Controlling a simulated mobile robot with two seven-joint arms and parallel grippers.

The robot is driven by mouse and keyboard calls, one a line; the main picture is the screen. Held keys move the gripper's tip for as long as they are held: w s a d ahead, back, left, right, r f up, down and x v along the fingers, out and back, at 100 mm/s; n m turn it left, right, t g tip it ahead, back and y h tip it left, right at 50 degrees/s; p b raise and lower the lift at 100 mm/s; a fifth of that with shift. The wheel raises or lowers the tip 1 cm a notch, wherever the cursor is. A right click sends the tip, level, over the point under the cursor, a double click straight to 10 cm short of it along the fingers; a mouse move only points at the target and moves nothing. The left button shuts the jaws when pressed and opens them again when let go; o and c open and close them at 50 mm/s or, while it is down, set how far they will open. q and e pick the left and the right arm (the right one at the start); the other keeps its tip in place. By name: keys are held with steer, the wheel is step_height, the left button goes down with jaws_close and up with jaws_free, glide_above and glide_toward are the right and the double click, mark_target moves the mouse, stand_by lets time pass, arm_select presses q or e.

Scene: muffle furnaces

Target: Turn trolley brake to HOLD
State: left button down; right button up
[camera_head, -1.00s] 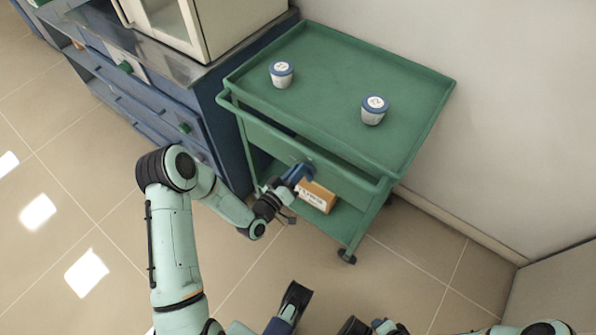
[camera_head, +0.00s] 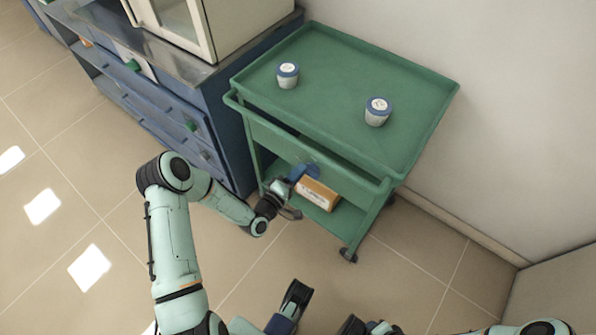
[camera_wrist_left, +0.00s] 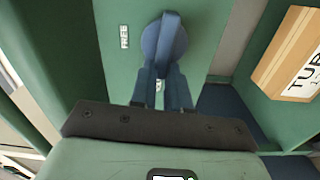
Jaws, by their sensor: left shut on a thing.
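The green trolley (camera_head: 285,135) stands against the wall. In the left wrist view, its brake is a round blue knob with a raised grip bar (camera_wrist_left: 165,42) on a green panel. The bar stands roughly upright in that view. A label reading FREE (camera_wrist_left: 124,37) is to the left of the knob; a second label below it is mostly hidden by my fingers. My left gripper (camera_wrist_left: 163,88) is shut on the bar. In the head view, my left gripper (camera_head: 290,186) is at the trolley's near side, below the top tray.
A blue drawer cabinet (camera_head: 185,105) stands to the left. The floor in front is clear.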

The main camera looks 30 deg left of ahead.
arm_select(q)
steer(key=shift+f+n, duration=0.2)
steer(key=shift+n, duration=0.3)
arm_select(e)
steer(key=shift+s, duration=0.15)
arm_select(q)
steer(key=c, duration=1.1)
jaws_free()
steer(key=shift+s, duration=0.1)
steer(key=s+a+p, duration=0.1)
steer(key=s, duration=1.2)
steer(key=shift+s+p, duration=0.15)
steer(key=shift+p, duration=0.25)
arm_select(e)
steer(key=shift+s+a+r+g, duration=0.25)
steer(key=shift+s+a+r, duration=0.1)
steer(key=shift+s+r, duration=0.25)
steer(key=shift+s+a+r+g, duration=0.25)
steer(key=shift+s+a+r, duration=0.15)
steer(key=shift+s, duration=0.25)
steer(key=shift+d+r, duration=0.1)
